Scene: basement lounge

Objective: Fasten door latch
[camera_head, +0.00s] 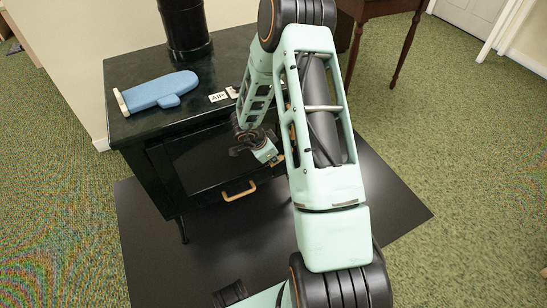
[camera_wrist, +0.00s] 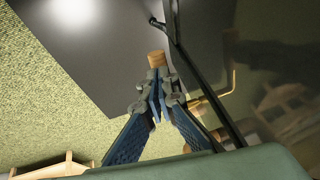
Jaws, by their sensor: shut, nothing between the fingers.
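A black stove (camera_head: 120,75) stands on a dark floor mat, with a dark glass door (camera_head: 205,155) on its front. I cannot tell whether the door is fully closed. A small wooden latch knob (camera_head: 278,160) shows at the door's right side; in the wrist view the wooden knob (camera_wrist: 157,59) appears just beyond my fingertips. My gripper (camera_head: 270,157) is at the right front of the stove, by this knob. In the wrist view my gripper (camera_wrist: 158,98) has its fingers together and empty. I cannot tell whether it touches the knob. My arm hides part of the stove's right side.
A wooden-coloured handle (camera_head: 239,191) sticks out low on the stove front. A blue oven mitt (camera_head: 160,90) and a small sign (camera_head: 218,97) lie on the stove top by the black pipe (camera_head: 185,30). A wooden table (camera_head: 385,10) stands behind. Green carpet (camera_head: 460,150) is clear at right.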

